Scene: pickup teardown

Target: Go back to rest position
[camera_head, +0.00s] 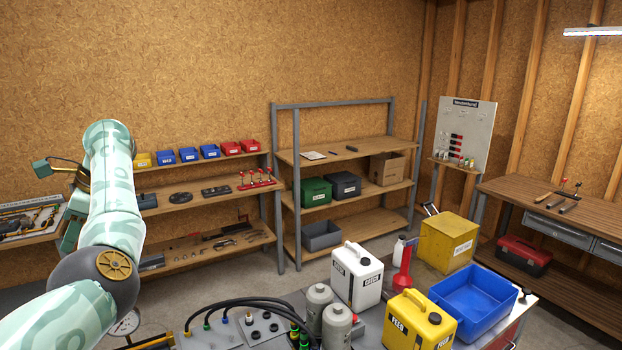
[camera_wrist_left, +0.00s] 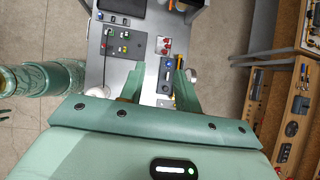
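My left arm, pale green, comes in from the lower left in the head view and is raised in front of the left wall. Its elbow and forearm largely hide the left gripper. In the left wrist view the left gripper (camera_wrist_left: 160,88) has its two green fingers apart, with nothing between them. Beyond the fingers lies a grey bench (camera_wrist_left: 127,75), well away from them.
In front stand a white canister (camera_head: 357,278), a yellow canister (camera_head: 419,322), a blue bin (camera_head: 473,300) and a yellow box (camera_head: 447,242). Black hoses (camera_head: 262,304) lie lower centre. Shelves (camera_head: 345,153) line the back; a workbench (camera_head: 560,210) is at right.

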